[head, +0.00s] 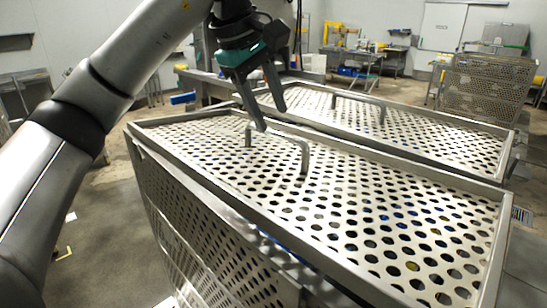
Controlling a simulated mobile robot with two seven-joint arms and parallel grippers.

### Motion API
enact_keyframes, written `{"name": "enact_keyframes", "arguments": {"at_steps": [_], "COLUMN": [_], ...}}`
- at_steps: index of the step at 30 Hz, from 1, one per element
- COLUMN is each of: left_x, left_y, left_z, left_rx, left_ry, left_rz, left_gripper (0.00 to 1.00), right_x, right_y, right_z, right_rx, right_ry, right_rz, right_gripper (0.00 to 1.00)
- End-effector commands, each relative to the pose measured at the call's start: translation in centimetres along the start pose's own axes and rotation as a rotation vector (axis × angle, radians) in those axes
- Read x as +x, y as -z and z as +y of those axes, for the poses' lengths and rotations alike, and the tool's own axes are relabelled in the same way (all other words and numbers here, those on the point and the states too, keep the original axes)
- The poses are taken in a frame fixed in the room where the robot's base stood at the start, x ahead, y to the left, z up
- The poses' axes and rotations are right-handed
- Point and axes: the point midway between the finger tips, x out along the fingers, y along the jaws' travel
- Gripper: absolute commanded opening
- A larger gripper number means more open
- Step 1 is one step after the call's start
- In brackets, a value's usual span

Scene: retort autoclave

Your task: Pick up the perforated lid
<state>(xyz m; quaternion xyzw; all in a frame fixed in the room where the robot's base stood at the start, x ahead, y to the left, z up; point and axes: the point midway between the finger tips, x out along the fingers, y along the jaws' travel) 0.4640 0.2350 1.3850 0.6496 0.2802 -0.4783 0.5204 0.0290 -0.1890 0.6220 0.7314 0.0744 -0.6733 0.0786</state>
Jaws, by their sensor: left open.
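A perforated lid (347,210) lies flat inside the top rim of the nearer metal basket, with a bent metal handle (280,138) standing up from it. A second perforated lid (420,130) with its own handle (358,98) lies on the basket behind. My left gripper (272,118) points down from above, over the far left part of the near lid. Its fingers are open and empty, close to the left end of the near handle. I cannot tell whether a finger touches the handle. My right gripper is not in view.
The near basket's raised rim (400,172) surrounds the lid, and its perforated side wall (190,225) drops to the floor. An upright perforated panel (488,90) stands at the back right. Tables (352,58) stand farther back. The floor (95,235) at the left is mostly clear.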

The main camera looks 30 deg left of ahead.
Motion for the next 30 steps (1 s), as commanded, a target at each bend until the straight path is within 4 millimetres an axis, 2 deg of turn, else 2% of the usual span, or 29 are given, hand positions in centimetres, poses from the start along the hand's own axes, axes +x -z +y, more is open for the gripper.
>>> {"name": "enact_keyframes", "arguments": {"at_steps": [5,12,15,23,30], "left_x": [1.2,4.6,5.5,5.7,5.6], "left_y": [0.1,0.2,0.2,0.2,0.2], "left_z": [-0.2,-0.7,-0.7,-0.7,-0.7], "left_rx": [0.0,-0.001,0.0,0.0,0.0], "left_ry": [0.002,0.003,0.001,-0.001,-0.001], "left_rz": [0.0,-0.002,0.0,0.0,-0.001], "left_gripper": [0.52,0.52,0.52,0.52,0.25], "right_x": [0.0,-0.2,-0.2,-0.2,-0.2], "right_y": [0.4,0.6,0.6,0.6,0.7], "right_z": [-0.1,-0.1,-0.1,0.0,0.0], "right_rx": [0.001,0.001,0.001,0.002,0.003], "right_ry": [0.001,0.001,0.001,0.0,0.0], "right_rz": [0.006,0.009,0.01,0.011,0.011], "right_gripper": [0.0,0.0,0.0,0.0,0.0]}}
